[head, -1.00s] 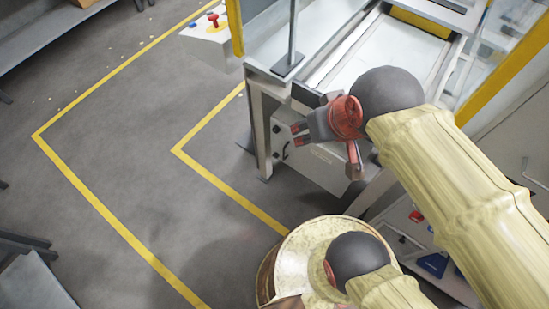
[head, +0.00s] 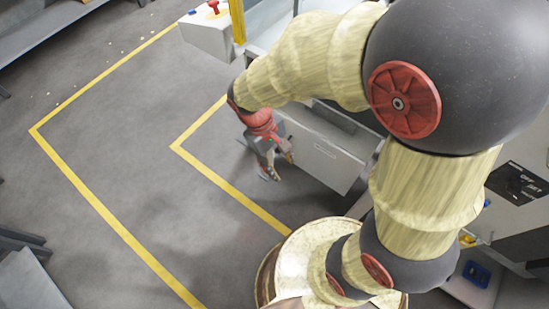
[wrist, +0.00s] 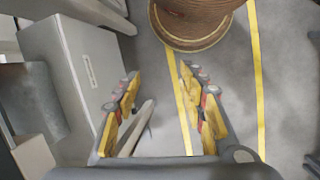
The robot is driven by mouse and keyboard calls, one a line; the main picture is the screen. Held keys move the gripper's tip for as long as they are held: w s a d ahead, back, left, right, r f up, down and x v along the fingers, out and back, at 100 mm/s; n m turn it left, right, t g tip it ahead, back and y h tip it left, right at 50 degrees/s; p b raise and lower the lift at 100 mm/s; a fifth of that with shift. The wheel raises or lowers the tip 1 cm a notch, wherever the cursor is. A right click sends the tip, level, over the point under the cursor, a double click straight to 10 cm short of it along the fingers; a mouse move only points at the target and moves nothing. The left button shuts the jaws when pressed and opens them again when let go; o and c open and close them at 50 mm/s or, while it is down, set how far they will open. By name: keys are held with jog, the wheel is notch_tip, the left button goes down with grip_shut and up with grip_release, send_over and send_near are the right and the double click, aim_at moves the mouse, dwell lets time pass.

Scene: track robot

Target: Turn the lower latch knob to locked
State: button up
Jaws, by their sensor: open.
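My gripper (head: 280,167) points down in front of a grey cabinet (head: 325,152) under the machine frame. I cannot make out a lower latch knob in either view; my arm covers part of the machine front. A black plate (head: 517,183) with a dark knob and white lettering, partly readable as OFF and SET, shows at the right of the head view. I cannot tell whether it belongs to the latch.
A white box (head: 213,32) with a red button stands at the top, beside a yellow post (head: 237,20). Yellow lines (head: 105,215) mark the grey floor. The floor left of my gripper is clear. A blue object (head: 478,273) lies at lower right.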

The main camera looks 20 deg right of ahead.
jog(key=w+d+f+n+h+b, duration=0.1)
jog(key=f+n+h, duration=0.15)
jog(key=f, duration=0.55)
jog(key=w+d+f+n+g+h+b, duration=0.1)
jog(key=f+h, duration=0.2)
jog(key=f, duration=0.5)
jog(key=w+d+f+n+h+b, duration=0.1)
jog(key=f+n+h+b, duration=0.15)
jog(key=f, duration=0.55)
jog(key=n+t+h+b, duration=0.2)
jog(key=n+t+h, duration=0.15)
jog(key=t, duration=1.15)
send_near(277, 153)
jog(key=shift+n+y, duration=0.25)
jog(key=shift+b+x, duration=0.9)
jog(key=shift+x, duration=3.2)
jog(key=shift+r, duration=0.1)
jog(key=shift+c, duration=1)
jog(key=c, duration=0.8)
grip_shut()
